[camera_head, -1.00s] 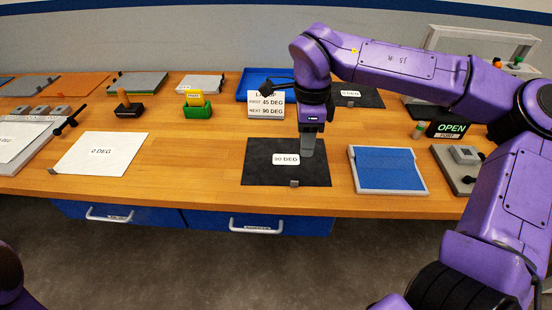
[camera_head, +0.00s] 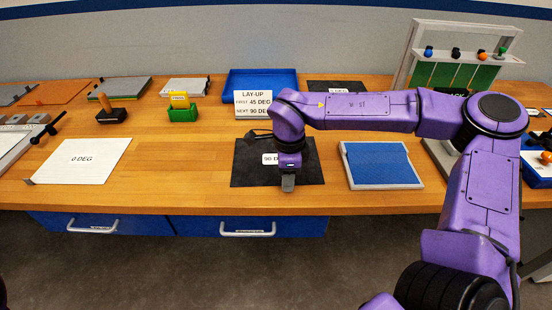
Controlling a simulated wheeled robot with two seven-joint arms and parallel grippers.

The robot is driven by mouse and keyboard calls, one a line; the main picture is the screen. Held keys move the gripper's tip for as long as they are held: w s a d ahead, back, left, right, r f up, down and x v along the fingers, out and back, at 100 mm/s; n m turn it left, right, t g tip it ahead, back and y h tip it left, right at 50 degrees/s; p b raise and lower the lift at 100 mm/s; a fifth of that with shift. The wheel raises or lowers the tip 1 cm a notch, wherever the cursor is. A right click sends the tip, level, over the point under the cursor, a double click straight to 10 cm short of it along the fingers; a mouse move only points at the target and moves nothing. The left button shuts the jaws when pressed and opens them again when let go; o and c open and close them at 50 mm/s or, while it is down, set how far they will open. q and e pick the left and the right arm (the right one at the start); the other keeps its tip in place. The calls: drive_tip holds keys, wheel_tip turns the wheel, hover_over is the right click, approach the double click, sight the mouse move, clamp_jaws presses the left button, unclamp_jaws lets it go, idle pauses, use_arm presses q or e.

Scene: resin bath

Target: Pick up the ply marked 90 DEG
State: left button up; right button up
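The ply marked 90 DEG (camera_head: 245,172) is a black sheet lying flat near the front edge of the bench. Its white label is partly covered by my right gripper, and "90 D" shows. My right gripper (camera_head: 288,184) points down over the front edge of this ply, where the small grey tab is now hidden behind it. I cannot tell whether the fingers are open or shut, or whether they touch the tab. My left gripper is not in view.
A white 0 DEG sheet (camera_head: 75,162) lies left, with bare wood between. A blue panel in a pale frame (camera_head: 381,165) lies close right. The lay-up sign (camera_head: 253,104), a blue tray (camera_head: 261,81) and another black sheet (camera_head: 337,84) are behind.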

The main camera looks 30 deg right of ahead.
clamp_jaws()
